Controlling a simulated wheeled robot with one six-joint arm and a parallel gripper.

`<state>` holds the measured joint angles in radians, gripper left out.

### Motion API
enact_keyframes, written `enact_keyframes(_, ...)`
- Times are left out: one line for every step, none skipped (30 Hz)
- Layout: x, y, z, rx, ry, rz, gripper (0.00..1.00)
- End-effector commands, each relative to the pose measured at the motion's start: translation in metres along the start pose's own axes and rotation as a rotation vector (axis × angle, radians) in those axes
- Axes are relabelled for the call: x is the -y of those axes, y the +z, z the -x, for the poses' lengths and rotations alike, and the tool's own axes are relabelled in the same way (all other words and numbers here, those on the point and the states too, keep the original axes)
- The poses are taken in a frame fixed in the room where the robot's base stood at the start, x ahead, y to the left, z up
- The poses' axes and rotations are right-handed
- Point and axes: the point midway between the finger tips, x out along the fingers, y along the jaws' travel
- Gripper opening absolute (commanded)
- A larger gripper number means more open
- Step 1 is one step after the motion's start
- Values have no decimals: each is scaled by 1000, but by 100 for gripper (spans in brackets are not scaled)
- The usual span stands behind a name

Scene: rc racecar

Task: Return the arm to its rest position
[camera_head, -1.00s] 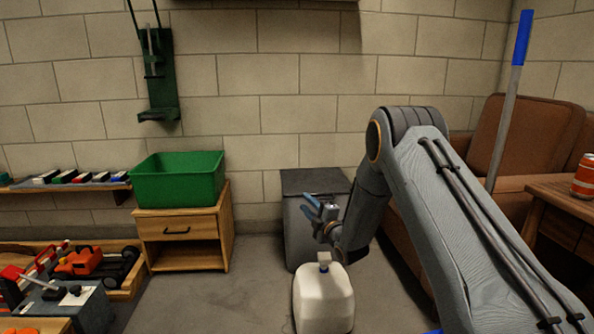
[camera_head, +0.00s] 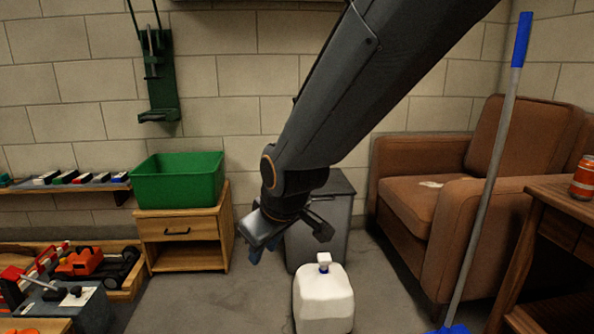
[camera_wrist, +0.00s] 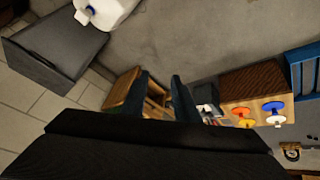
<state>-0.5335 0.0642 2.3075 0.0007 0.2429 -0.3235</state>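My arm (camera_head: 355,90) reaches down from the top right across the middle of the head view. In the head view, part of the fingers is hidden behind the gripper body.
A white jug (camera_head: 323,302) stands on the floor before a grey bin (camera_head: 335,225). A green crate (camera_head: 178,185) sits on a wooden nightstand (camera_head: 178,228). Left is a toy car (camera_head: 80,262); right are an armchair (camera_head: 480,200), a mop (camera_head: 490,170) and a side table (camera_head: 545,200).

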Motion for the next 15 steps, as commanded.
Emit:
enact_keyframes(21, 16, 18, 38, -32, -36, 28)
enact_keyframes(31, 28, 27, 68, -50, -61, 28)
enact_keyframes(45, 42, 37, 103, -72, -91, 28)
enact_keyframes(54, 52, 45, 129, -87, -112, 28)
enact_keyframes(62, 62, 52, 153, -100, -130, 28)
enact_keyframes(72, 73, 60, 183, -116, -153, 28)
enact_keyframes(79, 82, 66, 204, -127, -169, 28)
enact_keyframes(85, 90, 72, 224, -136, -182, 28)
enact_keyframes(93, 100, 80, 250, -149, -200, 28)
enact_keyframes(99, 107, 85, 268, -157, -213, 28)
enact_keyframes(104, 114, 90, 285, -164, -224, 28)
enact_keyframes(110, 123, 96, 308, -174, -238, 28)
enact_keyframes(116, 130, 101, 326, -182, -248, 28)
enact_keyframes(120, 136, 106, 341, -188, -259, 28)
enact_keyframes(126, 145, 112, 363, -196, -271, 28)
